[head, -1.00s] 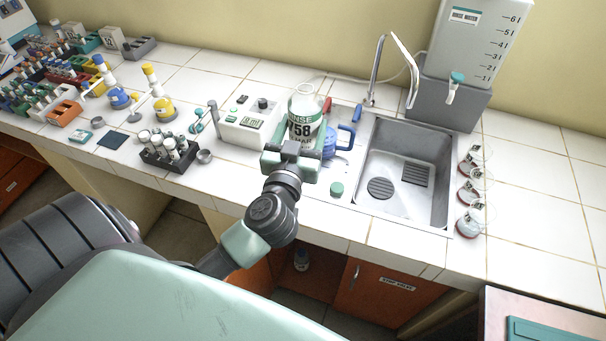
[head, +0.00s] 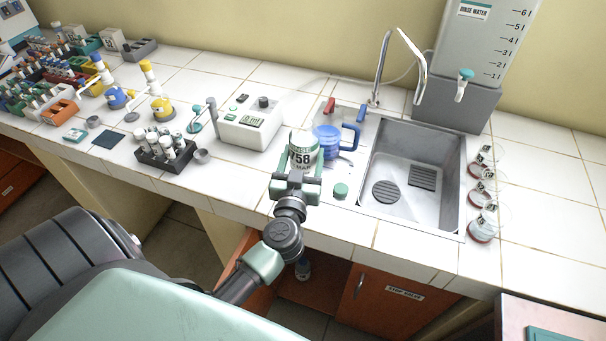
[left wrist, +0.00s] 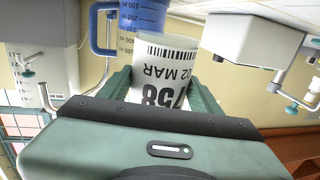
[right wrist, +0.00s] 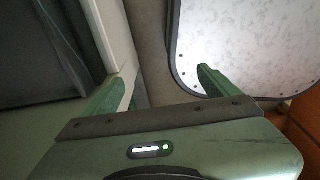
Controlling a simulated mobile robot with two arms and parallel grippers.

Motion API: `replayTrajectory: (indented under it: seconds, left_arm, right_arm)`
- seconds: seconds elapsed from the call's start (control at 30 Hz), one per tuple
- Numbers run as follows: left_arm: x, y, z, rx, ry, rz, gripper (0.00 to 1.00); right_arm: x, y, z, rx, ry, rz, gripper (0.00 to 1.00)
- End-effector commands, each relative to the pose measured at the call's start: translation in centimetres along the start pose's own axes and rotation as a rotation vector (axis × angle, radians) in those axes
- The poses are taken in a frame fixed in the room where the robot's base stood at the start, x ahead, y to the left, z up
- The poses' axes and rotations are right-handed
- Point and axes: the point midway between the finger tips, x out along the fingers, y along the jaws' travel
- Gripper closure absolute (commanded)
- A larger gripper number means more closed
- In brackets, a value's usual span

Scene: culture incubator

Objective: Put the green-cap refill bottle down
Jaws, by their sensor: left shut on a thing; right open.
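A green cap (head: 341,191) lies on the counter right of the gripper. My right gripper (right wrist: 165,82) is open and empty, away from the counter items.
A blue jug (head: 326,141) stands just behind the bottle, beside the sink (head: 383,215). A white device (head: 247,125) is at back left, and a tube rack (head: 166,158) further left. Several red-based dishes (head: 482,230) line the sink's right side. Tiles between device and front edge are clear.

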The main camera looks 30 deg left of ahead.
Motion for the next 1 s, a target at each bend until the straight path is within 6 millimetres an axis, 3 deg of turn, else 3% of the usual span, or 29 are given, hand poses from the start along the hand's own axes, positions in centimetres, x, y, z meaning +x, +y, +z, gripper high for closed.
replayTrajectory:
  seconds: [0.33, 0.77, 0.8, 0.87, 1.0]
  left_arm:
    - [0.1, 0.0, 4.3, 0.0, 0.002, -0.001, 1.0]
    - [0.1, 0.0, 4.6, 0.0, 0.003, 0.0, 1.0]
    - [0.0, 0.0, 4.8, -0.001, 0.0, 0.0, 0.31]
    - [0.0, 0.0, 4.8, -0.001, 0.0, 0.0, 0.14]
    - [0.0, 0.0, 4.8, -0.001, 0.0, 0.0, 0.14]
  right_arm:
    - [2.6, -0.1, 0.2, 0.0, 0.0, 0.0, 0.11]
    - [2.6, -0.5, 0.1, 0.002, 0.002, -0.005, 0.11]
    - [2.6, -0.5, 0.1, 0.002, 0.002, -0.006, 0.11]
    - [2.5, -0.5, 0.1, 0.003, 0.002, -0.006, 0.11]
    - [2.5, -0.5, 0.1, 0.003, 0.002, -0.005, 0.11]
